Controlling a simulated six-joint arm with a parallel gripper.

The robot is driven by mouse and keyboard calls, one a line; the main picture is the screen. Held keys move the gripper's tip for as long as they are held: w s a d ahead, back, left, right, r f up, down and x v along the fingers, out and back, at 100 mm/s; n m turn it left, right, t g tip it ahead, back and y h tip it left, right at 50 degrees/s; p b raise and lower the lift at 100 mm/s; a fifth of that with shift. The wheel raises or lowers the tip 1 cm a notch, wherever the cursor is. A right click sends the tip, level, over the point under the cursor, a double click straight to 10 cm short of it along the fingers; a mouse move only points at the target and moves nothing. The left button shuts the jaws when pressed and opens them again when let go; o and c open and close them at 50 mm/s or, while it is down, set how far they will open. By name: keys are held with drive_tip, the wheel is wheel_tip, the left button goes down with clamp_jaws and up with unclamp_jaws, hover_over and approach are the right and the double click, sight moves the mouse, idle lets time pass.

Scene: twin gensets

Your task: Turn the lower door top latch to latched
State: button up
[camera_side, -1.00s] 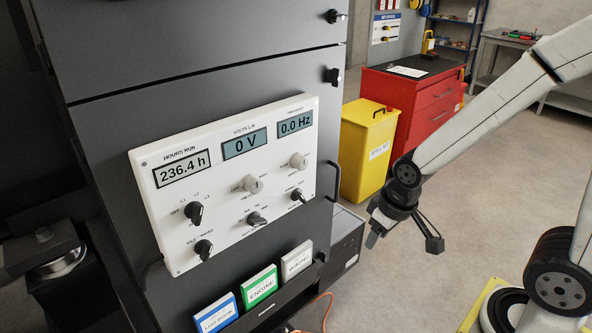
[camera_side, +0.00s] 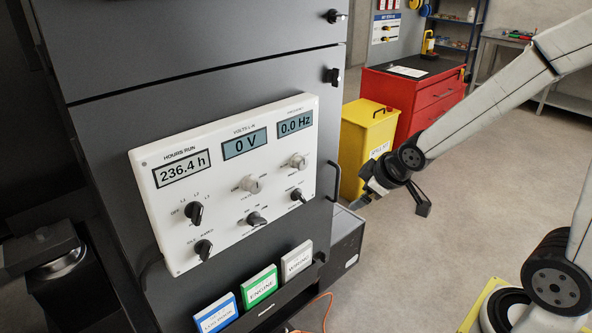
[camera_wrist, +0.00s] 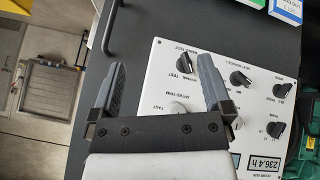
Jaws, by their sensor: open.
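The lower door top latch (camera_side: 332,76) is a small dark latch with a light metal part at the right edge of the dark grey cabinet, just below the seam between the doors. Its turn position is too small to tell surely. My gripper (camera_side: 392,203) is open and empty, lower and to the right of the latch, in free air in front of the yellow bin. In the wrist view my gripper's two fingers (camera_wrist: 163,80) are spread over the lower door and its white panel. The latch does not show in the wrist view.
A similar latch (camera_side: 337,16) is above the seam. A black door handle (camera_side: 333,181) stands out near my gripper. The white panel (camera_side: 225,215) carries knobs and displays. Binders sit in a low rack. A yellow bin (camera_side: 367,135) and red cabinet (camera_side: 415,98) stand behind.

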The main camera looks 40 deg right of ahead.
drive_tip(key=w+d+r+n+t, duration=0.6)
drive_tip(key=r, duration=0.3)
drive_tip(key=n+t+y, duration=0.1)
drive_tip(key=n+t, duration=0.4)
drive_tip(key=n, duration=0.3)
approach(339, 79)
drive_tip(key=w, duration=0.2)
drive_tip(key=shift+r, duration=0.2)
drive_tip(key=shift+w, duration=0.1)
drive_tip(key=shift+w, duration=3.8)
drive_tip(key=c, duration=1.3)
